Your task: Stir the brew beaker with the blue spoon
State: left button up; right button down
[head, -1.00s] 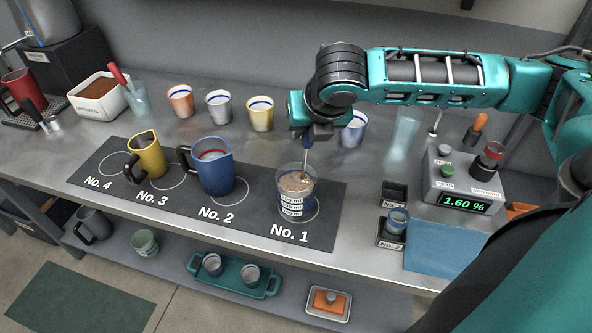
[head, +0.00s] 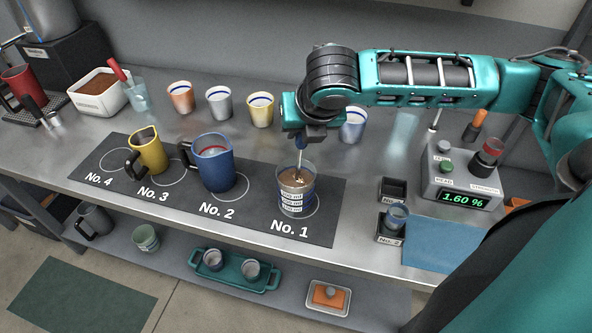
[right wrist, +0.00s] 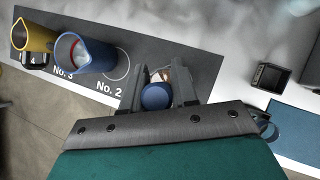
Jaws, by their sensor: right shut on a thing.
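The brew beaker (head: 294,200) is clear with printed volume labels and holds brown liquid with a pale patch on top. It stands on the No. 1 place of the dark mat (head: 262,228). My right gripper (head: 301,137) is above the beaker, shut on the blue spoon (head: 299,145). The spoon points steeply down and its lower end is in the liquid, hidden there. In the right wrist view the spoon's round blue top (right wrist: 155,97) sits between the two fingers (right wrist: 158,92), with the beaker mostly hidden below. My left gripper is not in view.
A blue pitcher (head: 213,165) stands at No. 2 and a yellow pitcher (head: 149,152) at No. 3. Several cups stand behind. A meter (head: 462,178) reading 1.60 % and small black holders (head: 392,190) are to the right. No. 4 is empty.

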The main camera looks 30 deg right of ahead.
jog(key=shift+s+a, duration=0.1)
jog(key=shift+a, duration=0.55)
jog(key=shift+d, duration=0.7)
jog(key=shift+r, duration=3.9)
jog(key=shift+r, duration=2)
